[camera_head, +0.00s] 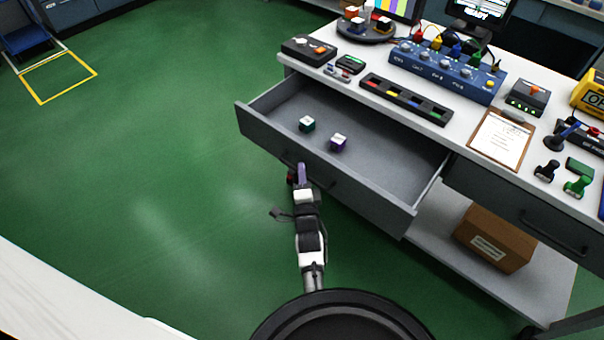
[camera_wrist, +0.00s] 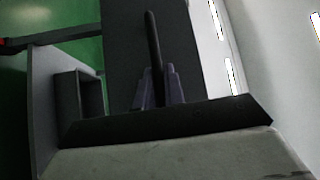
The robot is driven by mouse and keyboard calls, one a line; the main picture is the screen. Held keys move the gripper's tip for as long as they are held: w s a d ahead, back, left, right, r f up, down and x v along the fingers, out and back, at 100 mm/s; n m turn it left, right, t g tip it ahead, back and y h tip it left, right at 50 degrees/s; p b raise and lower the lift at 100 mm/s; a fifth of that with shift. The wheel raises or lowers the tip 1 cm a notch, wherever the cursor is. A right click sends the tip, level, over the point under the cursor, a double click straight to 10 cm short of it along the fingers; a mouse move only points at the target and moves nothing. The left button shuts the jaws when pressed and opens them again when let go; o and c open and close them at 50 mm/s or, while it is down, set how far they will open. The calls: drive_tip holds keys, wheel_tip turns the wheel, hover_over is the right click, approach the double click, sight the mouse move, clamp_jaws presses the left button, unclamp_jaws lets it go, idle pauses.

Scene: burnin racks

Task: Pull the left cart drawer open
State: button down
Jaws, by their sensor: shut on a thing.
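The left cart drawer (camera_head: 377,197) is grey and stands well out from the cart, its inside open to view. A green-and-white cube (camera_head: 307,124) and a purple-and-white cube (camera_head: 338,142) lie in it. My gripper (camera_head: 300,176) is at the drawer's front face, shut on the drawer handle. The dark handle bar (camera_wrist: 153,45) shows in the wrist view between the purple fingers of my gripper (camera_wrist: 159,88). In the head view my gripper hides part of the handle.
The white cart top (camera_head: 455,130) holds a blue box with knobs (camera_head: 445,72), a clipboard (camera_head: 501,138), stamps and small devices. The right drawer (camera_head: 530,215) is shut. A cardboard box (camera_head: 495,238) stands on the lower shelf.

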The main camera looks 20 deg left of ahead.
drive_tip(key=shift+s+a, duration=0.2)
drive_tip(key=shift+s, duration=0.15)
drive_tip(key=c, duration=1.5)
unclamp_jaws()
drive_tip(key=shift+f, duration=0.1)
